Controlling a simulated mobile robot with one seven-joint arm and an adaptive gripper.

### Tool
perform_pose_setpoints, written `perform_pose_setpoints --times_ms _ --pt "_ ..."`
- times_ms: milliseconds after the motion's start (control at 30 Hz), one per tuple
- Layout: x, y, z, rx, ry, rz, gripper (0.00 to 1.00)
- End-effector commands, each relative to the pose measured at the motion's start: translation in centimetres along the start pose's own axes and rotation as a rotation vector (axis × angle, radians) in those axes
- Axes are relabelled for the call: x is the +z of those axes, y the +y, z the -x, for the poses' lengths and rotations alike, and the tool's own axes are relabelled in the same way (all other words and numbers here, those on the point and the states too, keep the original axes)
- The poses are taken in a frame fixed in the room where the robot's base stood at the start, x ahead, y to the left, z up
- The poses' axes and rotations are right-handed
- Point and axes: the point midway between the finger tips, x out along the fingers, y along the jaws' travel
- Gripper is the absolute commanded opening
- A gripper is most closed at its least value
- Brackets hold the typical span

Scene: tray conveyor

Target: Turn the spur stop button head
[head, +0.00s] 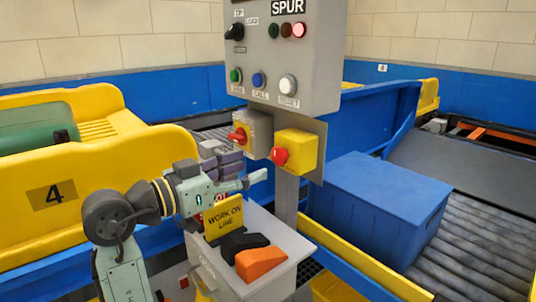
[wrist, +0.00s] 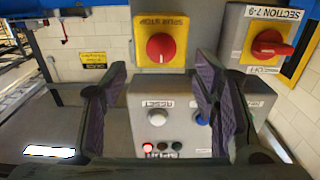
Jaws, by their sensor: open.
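The spur stop button is a red round head (head: 280,156) on a yellow box (head: 302,150) below the grey SPUR panel. In the wrist view the picture is upside down, and the red head (wrist: 161,47) on its yellow plate labelled SPUR STOP shows beyond and between my fingertips. My gripper (head: 243,170) is open and empty, left of and a little lower than the button in the head view. In the wrist view my open fingers (wrist: 161,68) stand either side of the button's line, apart from it.
A red rotary switch (head: 238,136), labelled SECTION 7-9 in the wrist view (wrist: 270,44), sits close beside the button. The grey panel (head: 318,75) hangs above. A WORK ON LINE sign (head: 224,218) and an orange block (head: 260,263) stand on a cabinet below. A blue crate (head: 375,210) is at right.

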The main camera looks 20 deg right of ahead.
Motion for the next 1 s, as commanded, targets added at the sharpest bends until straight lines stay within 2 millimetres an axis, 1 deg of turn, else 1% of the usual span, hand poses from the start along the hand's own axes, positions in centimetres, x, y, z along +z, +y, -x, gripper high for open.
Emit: perform_pose_setpoints --times_ms 33,200,300,400,567,800,1000 --pt "-0.2 0.1 -1.1 0.004 0.0 0.002 0.54" --pt "-0.2 0.0 -4.3 0.002 0.0 0.001 0.54" --pt "-0.2 0.0 -5.8 0.0 0.0 0.002 0.54" --pt "-0.2 -0.1 -6.9 -0.001 0.002 0.002 0.54" --pt "-0.1 -0.1 -7.7 -0.003 0.001 0.0 0.54" --pt "0.0 -0.1 -7.7 -0.003 0.002 0.0 0.54" --pt "-0.1 -0.1 -7.7 -0.004 0.002 0.0 0.42"
